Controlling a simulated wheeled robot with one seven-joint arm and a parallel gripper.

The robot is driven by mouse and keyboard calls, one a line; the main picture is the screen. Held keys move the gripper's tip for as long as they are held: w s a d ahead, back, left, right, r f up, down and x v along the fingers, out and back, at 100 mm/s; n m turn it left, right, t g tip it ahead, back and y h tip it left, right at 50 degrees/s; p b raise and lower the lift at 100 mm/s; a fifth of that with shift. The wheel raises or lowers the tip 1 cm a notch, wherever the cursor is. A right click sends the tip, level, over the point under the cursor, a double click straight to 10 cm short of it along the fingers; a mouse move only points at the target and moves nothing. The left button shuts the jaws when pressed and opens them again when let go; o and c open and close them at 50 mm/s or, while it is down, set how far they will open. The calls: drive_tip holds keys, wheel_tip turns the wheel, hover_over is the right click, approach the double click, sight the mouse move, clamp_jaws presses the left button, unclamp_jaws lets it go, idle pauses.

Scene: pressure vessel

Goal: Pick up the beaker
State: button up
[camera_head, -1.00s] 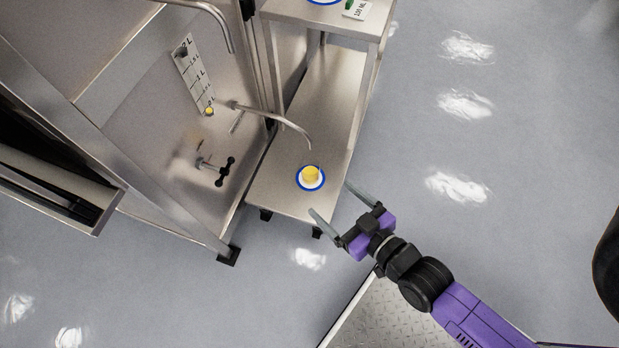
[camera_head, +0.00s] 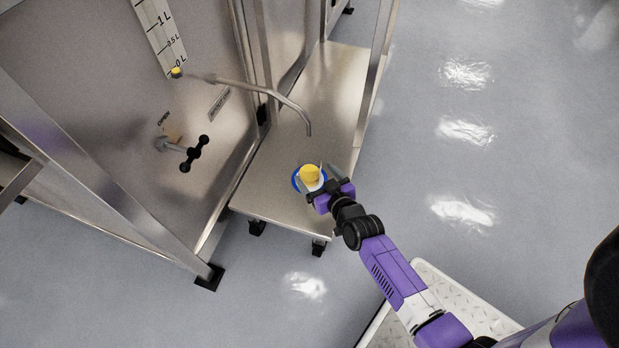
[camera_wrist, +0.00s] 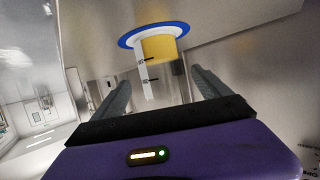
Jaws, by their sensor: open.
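The beaker (camera_head: 310,174) with yellow contents stands upright on a blue-ringed white spot (camera_head: 296,181) on the lower steel shelf. In the wrist view the beaker (camera_wrist: 160,48) shows its yellow contents and scale marks, ahead of and between the fingers. My gripper (camera_head: 328,174) is open at the beaker's near right side in the head view. In the wrist view both fingers of my gripper (camera_wrist: 163,84) are apart, with nothing clearly held between them. Whether a finger touches the beaker cannot be told.
A bent steel spout (camera_head: 290,103) hangs over the shelf just behind the beaker. The steel vessel wall with a black-handled valve (camera_head: 194,154) stands to the left. A shelf post (camera_head: 376,80) rises at the right. The shelf surface (camera_head: 335,90) behind the spout is clear.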

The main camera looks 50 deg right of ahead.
sight(305, 164)
drive_tip(key=b+x, duration=0.3)
drive_tip(key=x, duration=0.3)
drive_tip(key=shift+w+f, duration=0.1)
drive_tip(key=shift+f, duration=0.15)
drive_tip(key=shift+w+d+f, duration=0.1)
drive_tip(key=shift+w+d, duration=0.05)
drive_tip(key=shift+w, duration=0.4)
drive_tip(key=shift+c, duration=0.5)
drive_tip(key=c, duration=1.4)
